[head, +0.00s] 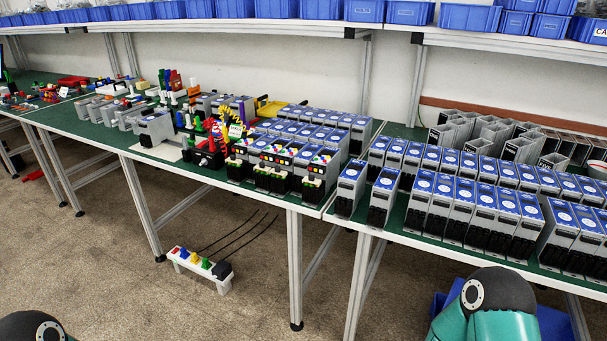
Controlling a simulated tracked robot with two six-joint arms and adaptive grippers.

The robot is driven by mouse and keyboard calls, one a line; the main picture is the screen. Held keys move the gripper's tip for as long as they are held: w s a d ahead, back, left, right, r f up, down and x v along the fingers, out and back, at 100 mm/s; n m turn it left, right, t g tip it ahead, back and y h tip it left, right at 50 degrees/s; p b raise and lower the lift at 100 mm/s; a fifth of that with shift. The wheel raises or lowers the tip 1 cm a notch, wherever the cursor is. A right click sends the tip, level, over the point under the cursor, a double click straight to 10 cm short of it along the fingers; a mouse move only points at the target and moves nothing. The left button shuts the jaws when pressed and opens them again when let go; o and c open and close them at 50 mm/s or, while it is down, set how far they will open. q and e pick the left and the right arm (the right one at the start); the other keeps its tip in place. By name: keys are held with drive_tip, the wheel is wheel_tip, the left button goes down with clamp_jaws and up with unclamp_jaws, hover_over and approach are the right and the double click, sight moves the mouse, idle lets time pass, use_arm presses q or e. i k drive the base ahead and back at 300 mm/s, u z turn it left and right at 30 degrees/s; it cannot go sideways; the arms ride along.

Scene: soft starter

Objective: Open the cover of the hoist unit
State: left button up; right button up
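No unit in the head view carries a readable label naming it the hoist unit, so I cannot tell which it is. Grey box units with blue tops (433,212) stand upright in rows on the right bench. More such units (313,131) stand on the middle bench. A few units with coloured buttons and black terminals (281,168) stand at that bench's front edge. I cannot make out any cover standing open. Neither gripper is in view. Only rounded teal and black parts of my arms show at the bottom left and bottom right.
Tools and coloured parts (205,140) fill the left and centre. Blue bins (468,17) line the shelf above.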

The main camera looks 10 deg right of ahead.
sight(310, 180)
drive_tip(key=i, duration=1)
